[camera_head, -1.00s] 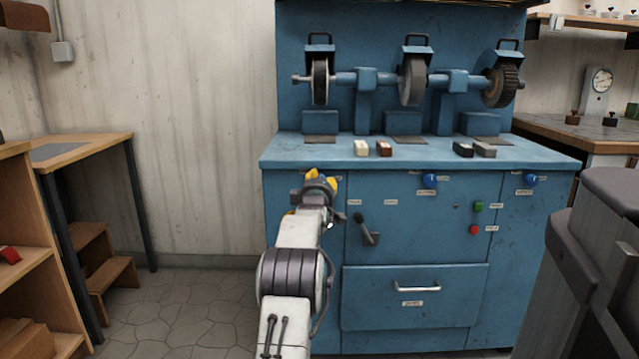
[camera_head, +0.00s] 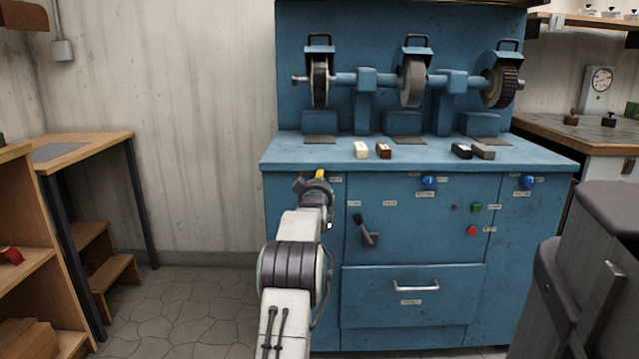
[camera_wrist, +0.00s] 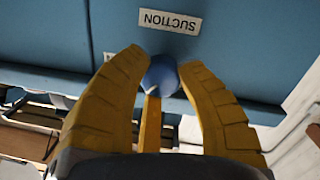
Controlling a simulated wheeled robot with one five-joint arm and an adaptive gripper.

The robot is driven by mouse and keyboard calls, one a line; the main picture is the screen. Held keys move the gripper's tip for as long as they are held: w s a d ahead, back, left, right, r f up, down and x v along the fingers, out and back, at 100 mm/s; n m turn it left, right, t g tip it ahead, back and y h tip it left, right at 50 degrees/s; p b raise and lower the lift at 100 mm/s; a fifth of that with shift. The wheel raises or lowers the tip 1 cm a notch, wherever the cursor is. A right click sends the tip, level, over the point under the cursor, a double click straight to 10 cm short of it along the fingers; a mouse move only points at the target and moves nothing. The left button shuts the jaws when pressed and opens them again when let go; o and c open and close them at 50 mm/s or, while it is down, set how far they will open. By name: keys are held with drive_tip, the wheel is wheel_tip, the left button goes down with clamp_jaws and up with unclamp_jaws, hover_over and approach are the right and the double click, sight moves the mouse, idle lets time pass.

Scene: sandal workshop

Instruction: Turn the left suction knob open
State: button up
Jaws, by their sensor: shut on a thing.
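The left suction knob (camera_wrist: 161,76) is a round blue knob on the blue machine's front, seen in the wrist view beside an upside-down SUCTION label (camera_wrist: 170,21). My gripper (camera_wrist: 163,70) has its yellow fingers closed around the knob, one on each side, with another finger behind. In the head view my gripper (camera_head: 319,176) is at the machine's upper left front, just below the worktop edge, and hides this knob. The knob's exact turn angle cannot be told.
The blue machine (camera_head: 415,310) carries a middle blue knob (camera_head: 429,182), a right blue knob (camera_head: 528,181), a black lever (camera_head: 366,230) and green and red buttons. Dark furniture (camera_head: 600,250) stands close at the right. Floor (camera_head: 190,310) is open at the left.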

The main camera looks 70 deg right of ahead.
drive_tip(key=shift+w+m, duration=0.1)
drive_tip(key=shift+m, duration=0.5)
drive_tip(key=o, duration=1.2)
drive_tip(key=shift+a, duration=0.15)
drive_tip(key=shift+v, duration=5.85)
drive_tip(key=shift+o, duration=0.3)
